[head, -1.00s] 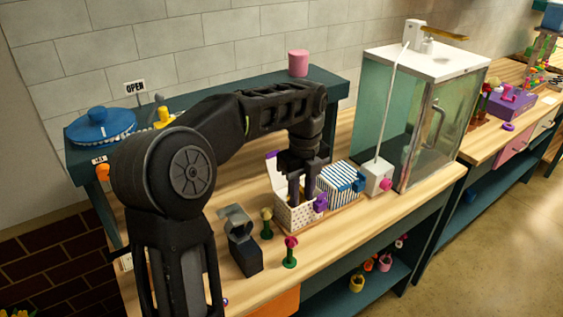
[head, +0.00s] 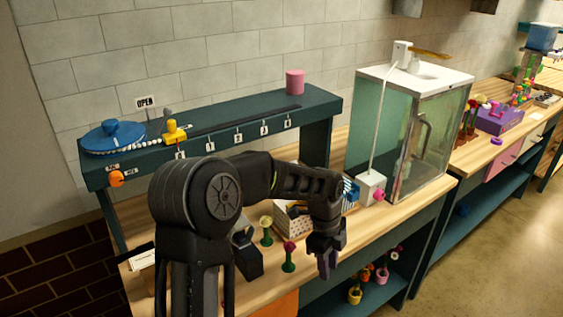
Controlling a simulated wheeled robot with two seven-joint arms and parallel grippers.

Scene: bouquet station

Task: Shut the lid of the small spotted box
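The small spotted box (head: 292,222), white with dark dots, stands on the wooden bench in the head view. My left arm crosses in front of it and hides its upper and right parts. I cannot tell whether its lid is open or shut. My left gripper (head: 327,262) points down to the right of the box and nearer the bench's front edge, apart from it. Its fingers look close together, but I cannot tell whether it is shut; nothing clearly shows in it. My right gripper is not in view.
A blue-striped box (head: 348,192) is mostly hidden behind my arm. Two small flowers, yellow (head: 266,230) and red (head: 289,256), stand left of the gripper. A glass cabinet (head: 405,135) stands at the right. A raised teal shelf (head: 225,135) runs along the wall.

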